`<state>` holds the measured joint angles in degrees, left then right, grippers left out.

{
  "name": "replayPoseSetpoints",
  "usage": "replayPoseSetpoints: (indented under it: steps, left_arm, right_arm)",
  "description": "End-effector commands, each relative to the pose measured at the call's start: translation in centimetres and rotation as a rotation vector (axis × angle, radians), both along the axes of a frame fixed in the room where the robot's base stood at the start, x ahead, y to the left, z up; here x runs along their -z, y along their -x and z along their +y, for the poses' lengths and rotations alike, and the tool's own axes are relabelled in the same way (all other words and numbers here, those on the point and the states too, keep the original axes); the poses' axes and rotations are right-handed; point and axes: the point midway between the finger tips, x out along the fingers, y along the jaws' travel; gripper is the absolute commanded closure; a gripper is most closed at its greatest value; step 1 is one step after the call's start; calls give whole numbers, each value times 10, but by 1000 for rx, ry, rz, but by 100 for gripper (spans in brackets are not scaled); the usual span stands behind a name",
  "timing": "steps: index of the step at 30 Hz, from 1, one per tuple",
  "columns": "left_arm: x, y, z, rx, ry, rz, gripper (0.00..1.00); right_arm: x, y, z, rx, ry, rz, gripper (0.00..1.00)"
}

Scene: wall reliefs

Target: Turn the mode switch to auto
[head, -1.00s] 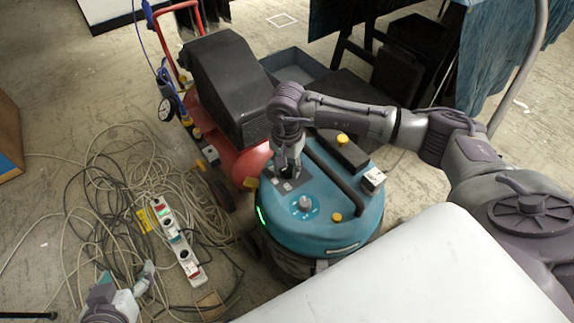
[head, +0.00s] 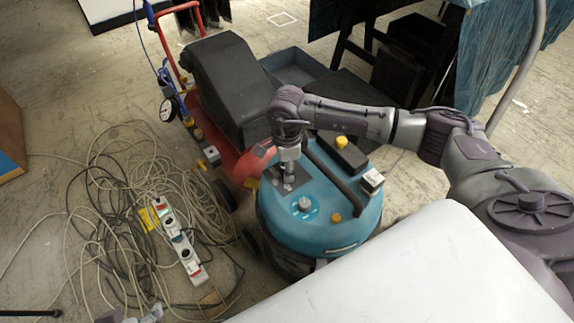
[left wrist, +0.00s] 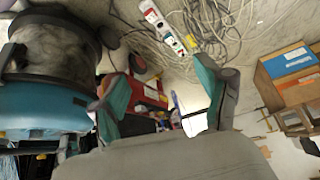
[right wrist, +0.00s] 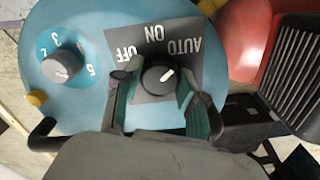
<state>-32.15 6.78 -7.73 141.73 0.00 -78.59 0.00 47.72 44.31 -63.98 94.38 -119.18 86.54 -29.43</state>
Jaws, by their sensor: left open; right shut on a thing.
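The mode switch (right wrist: 158,78) is a black round knob with a white pointer mark on a dark panel (right wrist: 146,98) lettered OFF, ON and AUTO. In the right wrist view the lettering is upside down and the mark points up and right, toward AUTO. The panel is on top of a blue round vacuum-like machine (head: 345,228). My right gripper (head: 289,179) comes down onto it; its fingers (right wrist: 157,90) are shut on the knob, one on each side. My left gripper (left wrist: 162,92) is open and empty, low at the head view's bottom edge.
A numbered dial (right wrist: 62,65) and a yellow knob (head: 336,217) sit near the switch, beside a black handle (head: 335,178). A red machine with a black cover (head: 225,85) stands behind. Tangled cables and a power strip (head: 178,240) lie on the floor at left.

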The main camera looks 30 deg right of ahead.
Motion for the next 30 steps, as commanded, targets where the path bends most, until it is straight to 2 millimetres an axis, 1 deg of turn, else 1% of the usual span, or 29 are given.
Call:
replayPoseSetpoints:
  steps: [3,9,15,26,27,29,30]
  left_arm:
    - [2,9,3,-4,-10,43,24]
    - [5,18,6,-8,-19,91,24]
    - [6,22,7,-10,-23,111,24]
    - [6,23,7,-10,-24,114,24]
    - [6,23,7,-10,-24,114,24]
    - [6,23,7,-10,-24,114,24]
    - [6,23,7,-10,-24,113,24]
  right_arm:
    - [-1,0,0,64,0,-1,94]
    - [-1,-1,0,134,0,-1,94]
    - [-1,-1,0,162,1,-2,94]
    - [-1,-1,0,167,0,-2,94]
    - [-1,-1,0,167,0,-2,58]
    - [-1,-1,0,166,0,-2,48]
    - [-1,-1,0,166,0,-2,41]
